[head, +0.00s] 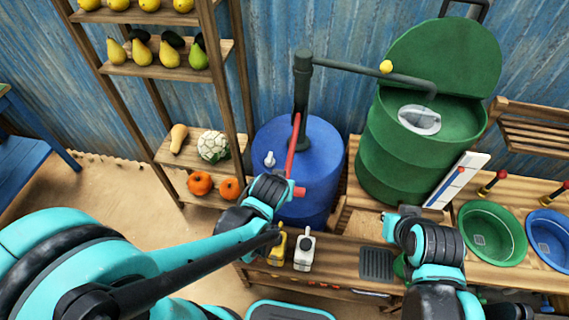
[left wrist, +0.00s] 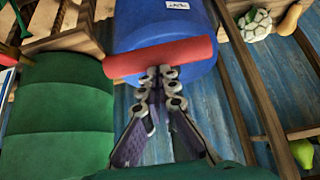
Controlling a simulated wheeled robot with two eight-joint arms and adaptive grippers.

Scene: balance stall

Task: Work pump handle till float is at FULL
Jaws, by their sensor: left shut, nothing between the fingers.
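The pump's red handle (head: 296,145) hangs down from the dark green pump post (head: 302,85) in front of the blue drum (head: 270,140). My left gripper (head: 286,191) is at the handle's lower end. In the left wrist view the red handle (left wrist: 185,54) lies across the tips of my left gripper (left wrist: 160,72), which is shut with nothing between its fingers; I cannot tell whether it touches. A white gauge board (head: 472,163) with a blue line and a small red mark leans by the green tank (head: 398,165). My right gripper (head: 392,228) is over the bench; its fingers are unclear.
A wooden shelf (head: 165,73) with fruit and vegetables stands left of the drum. Yellow and white bottles (head: 304,250) stand on the bench below the handle. A green basin (head: 490,234) and a blue basin (head: 553,240) are at the right.

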